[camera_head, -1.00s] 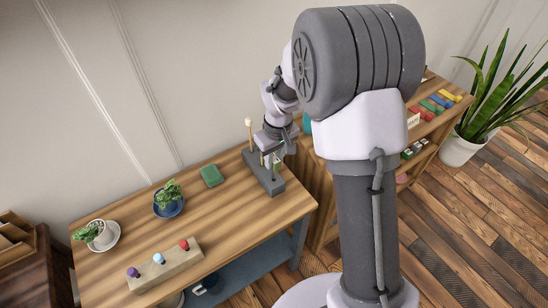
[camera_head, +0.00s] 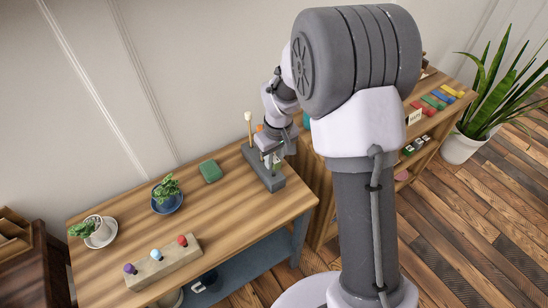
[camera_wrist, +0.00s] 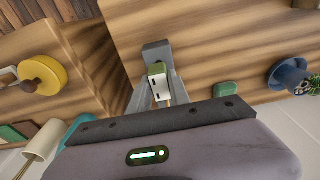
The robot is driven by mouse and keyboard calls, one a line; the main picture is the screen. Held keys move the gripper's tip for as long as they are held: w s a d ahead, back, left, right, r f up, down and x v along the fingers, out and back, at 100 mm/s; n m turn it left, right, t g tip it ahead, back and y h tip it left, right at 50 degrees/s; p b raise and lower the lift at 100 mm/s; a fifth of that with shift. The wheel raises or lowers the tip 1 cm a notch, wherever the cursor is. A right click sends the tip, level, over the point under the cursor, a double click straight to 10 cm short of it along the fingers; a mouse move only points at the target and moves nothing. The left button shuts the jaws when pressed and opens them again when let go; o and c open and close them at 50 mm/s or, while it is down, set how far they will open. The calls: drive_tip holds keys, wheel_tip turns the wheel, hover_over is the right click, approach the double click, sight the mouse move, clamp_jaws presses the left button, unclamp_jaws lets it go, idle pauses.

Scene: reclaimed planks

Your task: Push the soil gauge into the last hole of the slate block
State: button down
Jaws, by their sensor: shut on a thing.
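The grey slate block (camera_head: 276,184) stands near the right end of the wooden table; its near end (camera_wrist: 155,48) shows in the wrist view. A pale stick with a rounded top (camera_head: 249,128) stands upright at its far end. My gripper (camera_head: 273,160) is over the block. In the wrist view my gripper (camera_wrist: 157,98) is shut on the soil gauge (camera_wrist: 157,82), which has a green and pale head with two dark marks. The gauge's lower part and the hole under it are hidden, so I cannot tell how deep it sits.
A green block (camera_head: 210,172) lies left of the slate block. A plant in a blue pot (camera_head: 167,195), a white-potted plant (camera_head: 98,232) and a wooden strip with coloured knobs (camera_head: 165,266) stand farther left. A shelf (camera_head: 425,130) with coloured blocks is on the right.

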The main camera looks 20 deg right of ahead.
drive_tip(key=shift+f+b, duration=0.75)
drive_tip(key=shift+f, duration=0.3)
drive_tip(key=c, duration=1.1)
unclamp_jaws()
drive_tip(key=shift+c, duration=0.2)
wheel_tip(320, 180, up, 17)
drive_tip(key=s+p, duration=0.2)
drive_tip(key=p, duration=0.5)
drive_tip(key=shift+d+r, duration=0.2)
drive_tip(key=shift+d, duration=0.1)
wheel_tip(320, 180, up, 9)
drive_tip(key=p, duration=0.8)
